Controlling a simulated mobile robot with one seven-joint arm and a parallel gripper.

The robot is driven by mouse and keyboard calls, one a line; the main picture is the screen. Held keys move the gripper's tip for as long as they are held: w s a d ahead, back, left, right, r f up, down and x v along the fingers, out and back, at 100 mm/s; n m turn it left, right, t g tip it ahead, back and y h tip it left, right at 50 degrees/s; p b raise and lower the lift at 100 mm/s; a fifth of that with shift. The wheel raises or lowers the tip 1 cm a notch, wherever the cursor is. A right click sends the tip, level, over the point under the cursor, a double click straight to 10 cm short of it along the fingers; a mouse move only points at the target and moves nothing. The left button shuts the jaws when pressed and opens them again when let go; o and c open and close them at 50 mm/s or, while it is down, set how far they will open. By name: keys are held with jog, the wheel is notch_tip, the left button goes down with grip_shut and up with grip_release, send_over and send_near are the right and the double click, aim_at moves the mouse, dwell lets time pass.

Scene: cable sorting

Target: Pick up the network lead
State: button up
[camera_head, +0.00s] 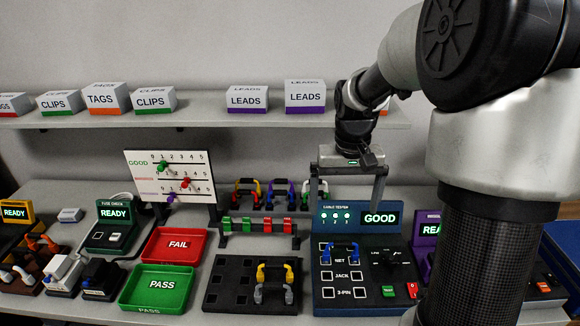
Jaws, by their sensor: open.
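A blue lead (340,249), bent like a handle, sits in the row marked NET on the blue cable tester (325,222). The tester's screen reads GOOD. My gripper (347,201) is open and points down, with its two fingers wide apart. It appears above and behind the blue lead, apart from it, in front of the back wall. Nothing is between the fingers. My arm hides part of the tester's right side and what stands behind it.
A dark block (226,276) left of the tester holds a yellow lead (275,271) and a grey lead (273,294). A green PASS tray (157,287) and a red FAIL tray (174,246) lie further left. A rack (262,240) with several coloured pieces stands behind the block.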

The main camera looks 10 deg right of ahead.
aim_at(342, 242)
jog(key=shift+g, duration=0.3)
jog(key=f, duration=0.4)
jog(key=d+f, duration=0.1)
jog(key=f, duration=0.4)
jog(key=w+f, duration=0.1)
jog(key=f, duration=0.4)
jog(key=shift+w+d+f, duration=0.1)
jog(key=shift+d+f, duration=0.05)
jog(key=shift+d, duration=0.1)
jog(key=shift+w+d+f+p, duration=0.15)
jog(key=shift+f+p, duration=0.1)
jog(key=shift+f, duration=1.15)
jog(key=shift+w+f+p, duration=0.1)
jog(key=shift+f+p, duration=0.1)
jog(key=shift+f, duration=1.15)
jog(key=c, duration=1.2)
notch_tip(342, 242, up, 10)
jog(key=shift+r, duration=0.1)
jog(key=shift+r+p, duration=0.9)
jog(key=shift+r, duration=0.55)
jog(key=shift+f, duration=0.1)
